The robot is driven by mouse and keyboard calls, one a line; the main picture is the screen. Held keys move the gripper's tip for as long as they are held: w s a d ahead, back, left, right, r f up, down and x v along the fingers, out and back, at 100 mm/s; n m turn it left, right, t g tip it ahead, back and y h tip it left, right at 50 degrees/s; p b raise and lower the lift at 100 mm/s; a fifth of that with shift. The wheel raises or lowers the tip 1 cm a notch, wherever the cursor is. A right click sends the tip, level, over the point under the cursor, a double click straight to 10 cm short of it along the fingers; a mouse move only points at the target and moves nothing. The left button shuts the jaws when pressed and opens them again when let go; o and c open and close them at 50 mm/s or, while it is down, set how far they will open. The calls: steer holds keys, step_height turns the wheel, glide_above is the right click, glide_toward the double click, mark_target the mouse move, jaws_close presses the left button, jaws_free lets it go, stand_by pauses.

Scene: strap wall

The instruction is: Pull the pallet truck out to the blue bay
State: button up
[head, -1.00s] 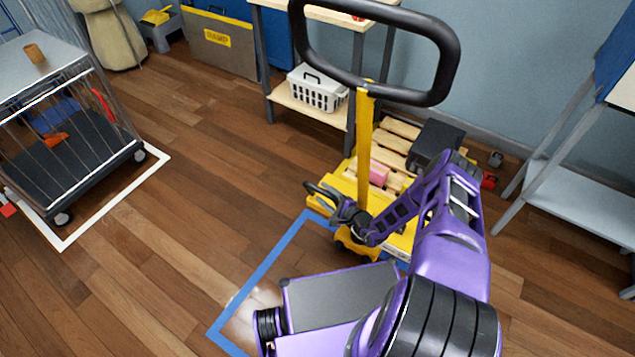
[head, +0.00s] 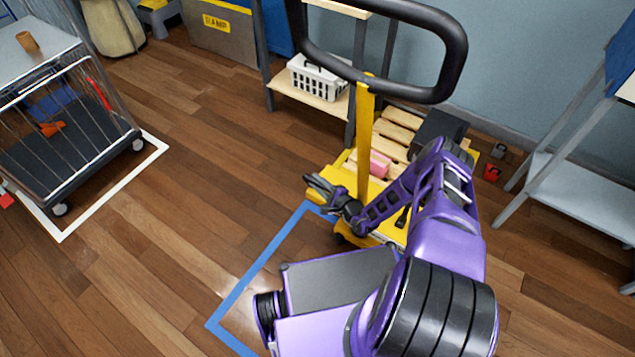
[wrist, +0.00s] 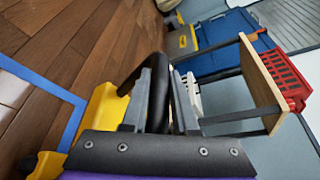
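The yellow pallet truck (head: 364,145) stands at the far edge of the blue-taped bay (head: 262,262), its upright bar topped by a large black handle loop (head: 448,68). A wooden pallet (head: 397,128) rides on it with a pink block (head: 375,165) and a dark box (head: 437,130). My gripper (head: 322,189) is low at the truck's near left. In the wrist view, its fingers (wrist: 170,85) are close together on either side of a curved black bar (wrist: 130,78) beside a yellow part. They appear shut on this bar; exact contact is hidden.
A wire cage cart (head: 70,110) stands in a white-taped square at left. A shelf table with a white basket (head: 318,77) is behind the truck. A grey side table (head: 580,190) and a red weight (head: 491,172) are at right. The left-centre floor is clear.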

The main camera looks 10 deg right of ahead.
jaws_close()
stand_by(1.0)
